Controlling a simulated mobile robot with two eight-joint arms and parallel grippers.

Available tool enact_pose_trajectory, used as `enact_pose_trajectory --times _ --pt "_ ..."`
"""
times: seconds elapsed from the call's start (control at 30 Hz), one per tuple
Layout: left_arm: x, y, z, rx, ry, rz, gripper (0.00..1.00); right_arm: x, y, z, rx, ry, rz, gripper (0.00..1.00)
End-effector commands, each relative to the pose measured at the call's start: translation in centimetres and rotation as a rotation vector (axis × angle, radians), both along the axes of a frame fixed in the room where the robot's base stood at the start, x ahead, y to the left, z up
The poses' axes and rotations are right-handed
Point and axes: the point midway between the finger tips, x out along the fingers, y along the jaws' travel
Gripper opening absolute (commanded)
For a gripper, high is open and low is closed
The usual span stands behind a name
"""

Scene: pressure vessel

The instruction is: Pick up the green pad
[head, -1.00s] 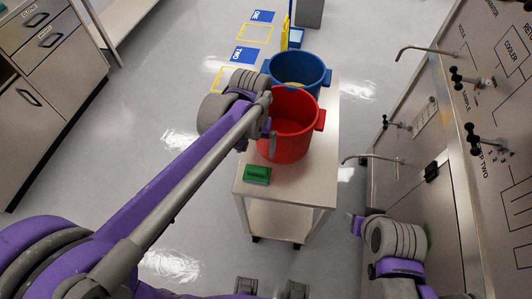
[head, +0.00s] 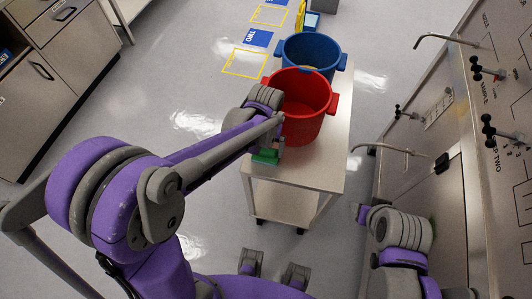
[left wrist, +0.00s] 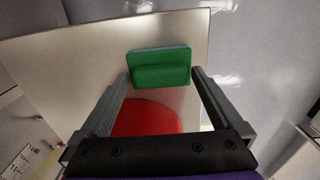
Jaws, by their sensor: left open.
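The green pad (head: 265,157), a small block with a raised grip, lies on the near left corner of the cart top (head: 318,172). My left gripper (head: 279,148) is right at it, beside the red bucket, and partly covers it in the head view. In the left wrist view the pad (left wrist: 160,68) shows whole, between the two spread fingertips (left wrist: 163,72). The left gripper is open and empty. I cannot tell whether the fingers touch the pad. My right arm shows at the lower right of the head view, but its jaws do not show.
A red bucket (head: 303,110) stands on the cart just behind the pad, with a blue bucket (head: 312,55) behind it. A steel panel with taps (head: 485,140) stands on the right. Steel drawers (head: 45,90) are at the left. The floor between is clear.

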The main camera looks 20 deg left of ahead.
Motion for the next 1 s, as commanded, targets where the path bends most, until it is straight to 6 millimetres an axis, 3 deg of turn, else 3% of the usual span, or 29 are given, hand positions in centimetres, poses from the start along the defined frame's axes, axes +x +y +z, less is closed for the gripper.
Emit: enact_pose_trajectory --times 0.17,0.53,0.8,1.0 --pt "0.0 0.0 0.0 0.000 0.000 0.000 0.96 0.0 0.0 0.0 0.000 0.000 0.000 0.54" --pt "0.0 0.0 0.1 0.000 0.000 0.000 0.30 0.0 0.0 0.0 0.000 0.000 0.000 0.54" --pt "0.0 0.0 0.5 0.000 0.000 0.000 0.30 0.0 0.0 0.1 0.000 0.000 0.000 0.54" --pt "0.0 0.0 3.7 0.000 -0.001 0.000 0.30 0.2 0.0 0.5 0.000 -0.003 0.000 0.54"
